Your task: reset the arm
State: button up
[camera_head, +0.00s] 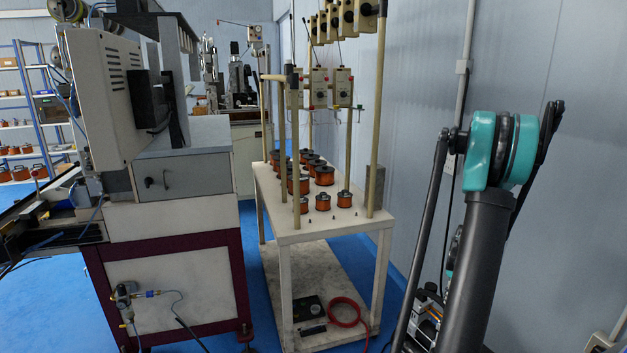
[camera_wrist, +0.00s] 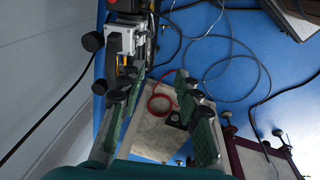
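My arm stands folded up at the right of the head view, with a teal joint near its top. My gripper (camera_wrist: 158,82) shows in the wrist view with its two green-and-black fingers spread apart. Nothing is between the fingers. Beyond them, the wrist view looks down on the white stand's lower shelf (camera_wrist: 155,133), a coiled red hose (camera_wrist: 152,104) and the blue floor. I cannot make out the gripper in the head view.
A white wire stand (camera_head: 322,222) with several copper spools and upright poles stands mid-picture, near the grey wall (camera_head: 530,60). The winding machine (camera_head: 165,215) is left of it. Loose cables (camera_wrist: 228,58) lie on the blue floor. Shelves (camera_head: 22,110) stand far left.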

jog(key=s+a+r+m+t, duration=0.1)
jog(key=s+a+r, duration=0.3)
jog(key=a, duration=0.5)
jog(key=s+a+r+m, duration=0.1)
jog(key=s+a+r, duration=0.35)
jog(key=a, duration=0.45)
jog(key=s+a+m+t, duration=0.1)
jog(key=s+a+m, duration=0.1)
jog(key=s+a, duration=0.8)
jog(key=shift+s+a+m+t+y, duration=0.3)
jog(key=shift+s+a+y, duration=0.1)
jog(key=shift+s, duration=0.6)
jog(key=shift+a, duration=0.1)
